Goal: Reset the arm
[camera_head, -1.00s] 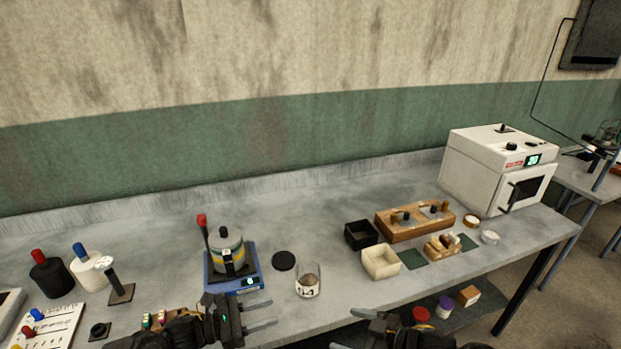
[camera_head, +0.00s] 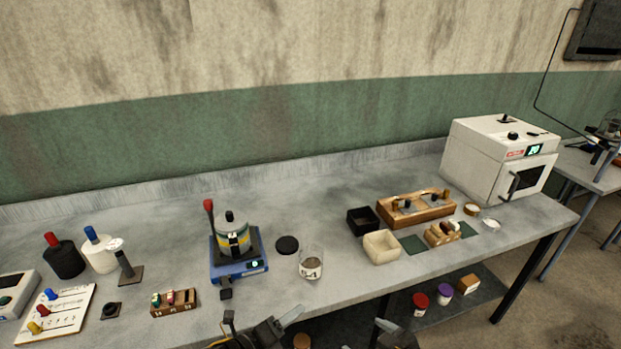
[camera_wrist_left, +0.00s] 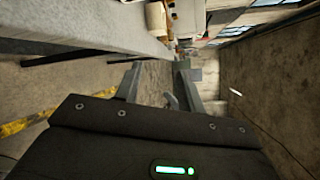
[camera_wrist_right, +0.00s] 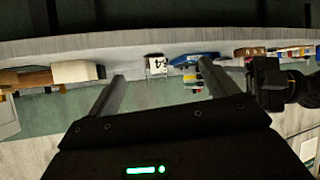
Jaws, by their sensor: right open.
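My left gripper (camera_head: 270,328) is at the bottom edge of the head view, in front of the bench's near edge and mostly cut off. In the left wrist view its two fingers (camera_wrist_left: 158,70) are apart, with nothing held between them. My right gripper (camera_head: 392,335) is also at the bottom edge, to the right, and only partly visible. In the right wrist view its fingers (camera_wrist_right: 162,70) are spread and empty, pointing toward the bench side. Neither gripper touches anything on the bench.
The bench (camera_head: 330,210) holds a blue heater (camera_head: 238,268) with a striped pot, a glass beaker (camera_head: 311,266), a cream box (camera_head: 381,247), a black box (camera_head: 362,221), a wooden block rack (camera_head: 174,303) and a white oven (camera_head: 500,160). A lower shelf (camera_head: 465,300) carries jars.

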